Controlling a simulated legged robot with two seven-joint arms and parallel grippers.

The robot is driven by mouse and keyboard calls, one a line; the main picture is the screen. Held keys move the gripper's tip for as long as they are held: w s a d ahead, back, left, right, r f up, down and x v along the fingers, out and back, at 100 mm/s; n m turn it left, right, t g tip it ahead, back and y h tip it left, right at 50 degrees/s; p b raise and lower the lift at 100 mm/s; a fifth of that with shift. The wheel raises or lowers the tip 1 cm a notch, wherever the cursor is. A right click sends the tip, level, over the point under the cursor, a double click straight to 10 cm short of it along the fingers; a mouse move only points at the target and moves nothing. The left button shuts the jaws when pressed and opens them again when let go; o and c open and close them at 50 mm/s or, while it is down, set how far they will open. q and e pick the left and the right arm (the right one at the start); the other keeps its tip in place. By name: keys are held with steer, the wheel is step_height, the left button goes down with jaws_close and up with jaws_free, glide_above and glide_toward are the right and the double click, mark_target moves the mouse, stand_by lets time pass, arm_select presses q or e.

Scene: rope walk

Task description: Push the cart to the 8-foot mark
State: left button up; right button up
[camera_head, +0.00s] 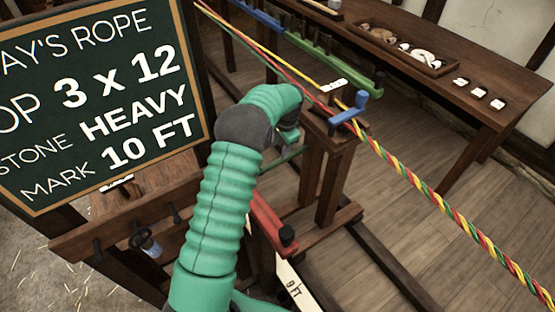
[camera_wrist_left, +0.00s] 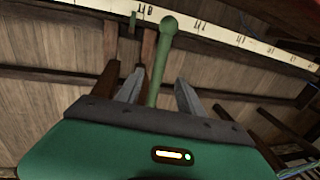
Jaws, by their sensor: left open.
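Contact cannot be told. My right gripper is not in view.
A white floor scale (camera_head: 290,284) reads 9 FT near the cart's base; it also shows in the left wrist view (camera_wrist_left: 230,35). A chalkboard (camera_head: 100,95) at left reads MARK 10 FT. A wooden table (camera_head: 495,95) stands at the back right. A dark floor rail (camera_head: 385,265) runs lower right.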

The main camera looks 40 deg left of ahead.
mark_target(277, 161)
arm_select(q)
steer(key=f, duration=0.3)
steer(key=a+f, duration=0.1)
steer(key=f, duration=0.5)
steer(key=shift+w+a, duration=0.25)
steer(key=shift+a, duration=0.1)
steer(key=shift+c, duration=0.4)
jaws_close()
steer(key=shift+r, duration=0.1)
